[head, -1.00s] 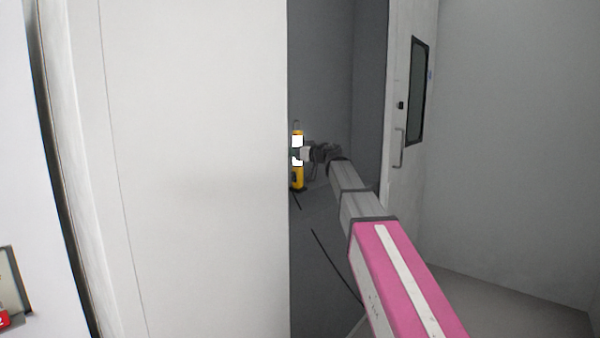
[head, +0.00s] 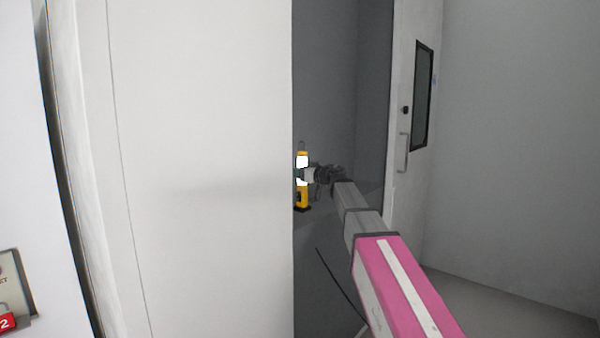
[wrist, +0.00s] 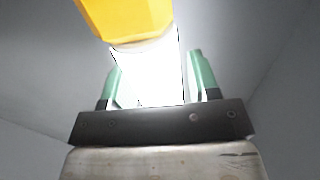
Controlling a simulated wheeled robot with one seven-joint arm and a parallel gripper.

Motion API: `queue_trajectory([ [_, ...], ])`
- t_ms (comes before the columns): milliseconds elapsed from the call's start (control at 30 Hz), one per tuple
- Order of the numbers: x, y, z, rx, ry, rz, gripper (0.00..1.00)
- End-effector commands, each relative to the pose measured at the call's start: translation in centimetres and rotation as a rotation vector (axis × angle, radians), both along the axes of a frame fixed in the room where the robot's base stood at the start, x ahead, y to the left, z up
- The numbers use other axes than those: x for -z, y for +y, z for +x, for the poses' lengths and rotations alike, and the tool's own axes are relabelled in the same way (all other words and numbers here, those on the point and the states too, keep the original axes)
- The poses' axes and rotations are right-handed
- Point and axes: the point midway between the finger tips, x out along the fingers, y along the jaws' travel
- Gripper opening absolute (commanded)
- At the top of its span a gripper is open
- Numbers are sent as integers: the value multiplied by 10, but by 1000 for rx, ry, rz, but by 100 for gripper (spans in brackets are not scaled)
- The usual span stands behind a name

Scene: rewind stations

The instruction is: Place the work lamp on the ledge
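The work lamp is yellow with a bright white lit middle and a dark base. It stands upright in the head view (head: 302,194), just right of the pale panel's edge. My gripper (head: 310,175) holds it from the right, at its lit middle. In the wrist view, the lamp's yellow end (wrist: 125,18) is at the top, and its glowing body lies between the green fingers of my gripper (wrist: 155,85). A dark grey surface (head: 325,235) shows below the lamp; I cannot tell whether it is the ledge or whether the lamp touches it.
A large pale panel (head: 200,170) fills the left and middle, close to the lamp. A white door (head: 402,120) with a window and handle stands at the right. A red tag (head: 6,322) marked 2 is at the lower left. Grey floor (head: 500,305) is open at the lower right.

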Motion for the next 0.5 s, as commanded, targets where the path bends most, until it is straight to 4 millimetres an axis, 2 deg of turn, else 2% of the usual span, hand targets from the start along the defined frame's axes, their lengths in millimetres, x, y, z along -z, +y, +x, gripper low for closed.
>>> queue_trajectory([
  [367,-3,0,0,0,0,0,66],
  [500,-3,-12,-11,2,0,0,66],
])
